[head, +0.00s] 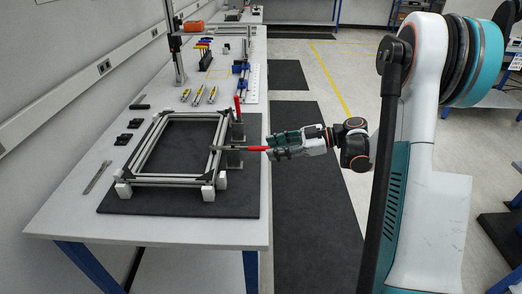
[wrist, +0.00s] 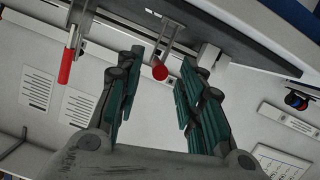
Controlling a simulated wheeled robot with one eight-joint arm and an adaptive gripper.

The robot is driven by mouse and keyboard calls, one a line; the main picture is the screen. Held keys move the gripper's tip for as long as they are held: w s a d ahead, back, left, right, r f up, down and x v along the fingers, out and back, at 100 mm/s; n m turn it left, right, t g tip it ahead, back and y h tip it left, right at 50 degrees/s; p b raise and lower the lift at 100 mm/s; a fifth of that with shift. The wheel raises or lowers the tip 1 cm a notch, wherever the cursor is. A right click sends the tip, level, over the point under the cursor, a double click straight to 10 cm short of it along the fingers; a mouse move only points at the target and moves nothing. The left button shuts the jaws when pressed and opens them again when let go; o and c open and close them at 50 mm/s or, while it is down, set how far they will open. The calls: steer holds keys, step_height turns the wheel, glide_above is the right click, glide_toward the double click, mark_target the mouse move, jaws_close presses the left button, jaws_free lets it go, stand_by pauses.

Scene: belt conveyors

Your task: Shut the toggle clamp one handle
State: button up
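Two toggle clamps with red handles stand at the right side of the aluminium frame (head: 150,180). The far clamp's handle (head: 237,106) points up. The near clamp's handle (head: 254,148) lies about level and points right, toward my gripper (head: 273,146). I cannot tell which is clamp one. In the wrist view my gripper (wrist: 158,88) is open, its green-padded fingers apart. The round red end of one handle (wrist: 160,73) shows between the fingertips, with a gap on each side. The other red handle (wrist: 66,66) is to the left, outside the fingers.
The frame rests on a dark mat (head: 180,207) on the white bench (head: 150,232). Small black parts and a flat metal tool (head: 98,177) lie to its left. Several yellow-handled tools (head: 198,95) and a rail lie behind.

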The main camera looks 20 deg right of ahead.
steer(key=shift+v, duration=2.3)
steer(key=shift+a+r, duration=0.1)
steer(key=s+a+r+g+p, duration=0.1)
steer(key=a+r, duration=0.2)
steer(key=a, duration=0.4)
steer(key=s+a+r+m+g+p, duration=0.1)
steer(key=a+r, duration=0.2)
steer(key=a, duration=0.4)
steer(key=s+a+r+g, duration=0.1)
steer(key=a+r, duration=0.2)
steer(key=a, duration=0.3)
steer(key=s+a+f+m+t+h+b, duration=0.1)
steer(key=s+f+m+h, duration=0.1)
steer(key=s+m+h, duration=0.5)
steer(key=s+a+f+m+h+b, duration=0.1)
steer(key=s+f+m+h, duration=0.15)
steer(key=s, duration=0.85)
steer(key=s+d+r+m+t+h, duration=0.1)
steer(key=s+d+m+t+h, duration=0.1)
steer(key=d+m+h, duration=0.2)
steer(key=d, duration=0.3)
steer(key=shift+d+r+m+t, duration=0.25)
steer(key=shift+d+m+t, duration=0.1)
steer(key=shift+d+t, duration=0.05)
